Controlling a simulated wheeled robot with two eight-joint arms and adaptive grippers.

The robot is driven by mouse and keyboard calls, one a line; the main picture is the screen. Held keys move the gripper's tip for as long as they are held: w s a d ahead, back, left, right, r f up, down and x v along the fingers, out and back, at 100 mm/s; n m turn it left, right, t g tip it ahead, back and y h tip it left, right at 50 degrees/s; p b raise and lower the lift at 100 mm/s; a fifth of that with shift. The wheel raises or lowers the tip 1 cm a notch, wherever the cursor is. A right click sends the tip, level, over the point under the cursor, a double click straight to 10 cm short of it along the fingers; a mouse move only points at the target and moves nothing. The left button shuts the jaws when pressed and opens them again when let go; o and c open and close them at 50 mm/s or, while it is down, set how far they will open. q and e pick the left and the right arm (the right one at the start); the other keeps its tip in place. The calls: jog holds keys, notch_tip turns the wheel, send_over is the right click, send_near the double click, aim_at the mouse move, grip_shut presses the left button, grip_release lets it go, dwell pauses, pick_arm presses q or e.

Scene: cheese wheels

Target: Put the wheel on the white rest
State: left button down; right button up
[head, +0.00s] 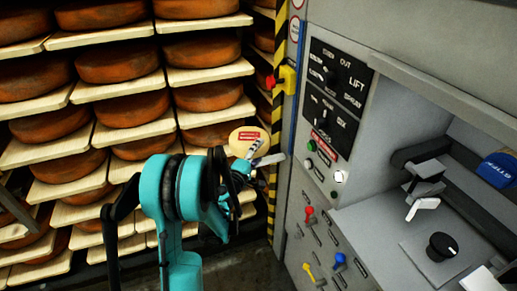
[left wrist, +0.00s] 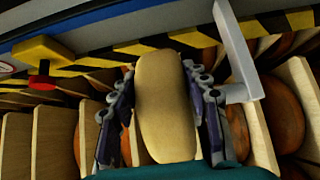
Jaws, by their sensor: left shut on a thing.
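The wheel (head: 246,136) is a pale yellow disc with a red label in the head view. In the left wrist view the wheel (left wrist: 165,105) shows edge-on, upright between the two fingers. My left gripper (head: 246,165) is shut on it; the gripper also shows in the left wrist view (left wrist: 162,115). The white rest (head: 269,160) juts from the machine's side, just right of and below the wheel in the head view. In the left wrist view the rest (left wrist: 238,50) is an L-shaped bracket right of the wheel, with a gap between them. My right gripper is out of view.
Shelves of brown cheese wheels on pale boards (head: 120,110) fill the left and back. The grey machine with its control panel (head: 335,85) stands close on the right. A yellow-and-black striped post (head: 279,60) and a yellow box with a red button (head: 287,80) are near the wheel.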

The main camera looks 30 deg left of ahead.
pick_arm(q)
jog(key=shift+r, duration=0.1)
jog(key=c, duration=1.1)
grip_release()
jog(key=o, duration=0.3)
jog(key=shift+o, duration=0.2)
jog(key=shift+s+d, duration=0.1)
